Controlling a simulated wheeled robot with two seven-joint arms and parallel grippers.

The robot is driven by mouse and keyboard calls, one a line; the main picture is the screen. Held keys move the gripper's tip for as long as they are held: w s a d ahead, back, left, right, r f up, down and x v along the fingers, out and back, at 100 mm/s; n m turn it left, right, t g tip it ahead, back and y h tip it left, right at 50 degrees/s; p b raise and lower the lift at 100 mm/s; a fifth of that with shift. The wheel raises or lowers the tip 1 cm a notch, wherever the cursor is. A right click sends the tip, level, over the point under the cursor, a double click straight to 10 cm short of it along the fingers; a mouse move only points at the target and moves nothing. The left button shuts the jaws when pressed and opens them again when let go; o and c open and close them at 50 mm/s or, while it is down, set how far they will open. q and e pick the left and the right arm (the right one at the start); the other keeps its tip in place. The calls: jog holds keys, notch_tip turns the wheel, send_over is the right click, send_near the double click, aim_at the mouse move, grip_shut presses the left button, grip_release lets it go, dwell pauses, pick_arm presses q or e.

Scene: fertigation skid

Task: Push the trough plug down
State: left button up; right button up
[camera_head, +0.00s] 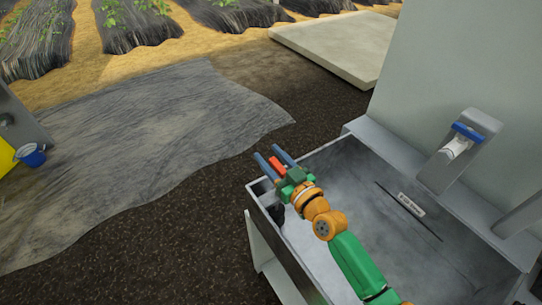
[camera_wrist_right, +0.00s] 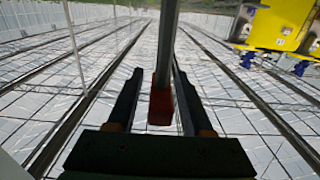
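The grey trough (camera_head: 320,150) stands at the lower right of the head view, below a pale panel. My right gripper (camera_head: 268,162) reaches over its left end, with two blue-grey fingers pointing up-left and spread apart. A small red block (camera_head: 276,166) shows between the fingers. In the right wrist view the dark fingers (camera_wrist_right: 155,98) stand on either side of the red block (camera_wrist_right: 160,105), with slim gaps; I see no clear grip on it. I cannot pick out the trough plug for certain. My left gripper is in neither view.
A blue-and-white fitting (camera_head: 468,133) on a grey bracket overhangs the trough's back edge. A small white label (camera_head: 411,205) shows inside the trough. Dark ground and a grey sheet (camera_head: 150,140) lie clear to the left.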

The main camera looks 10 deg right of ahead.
grip_shut()
dwell(1.2)
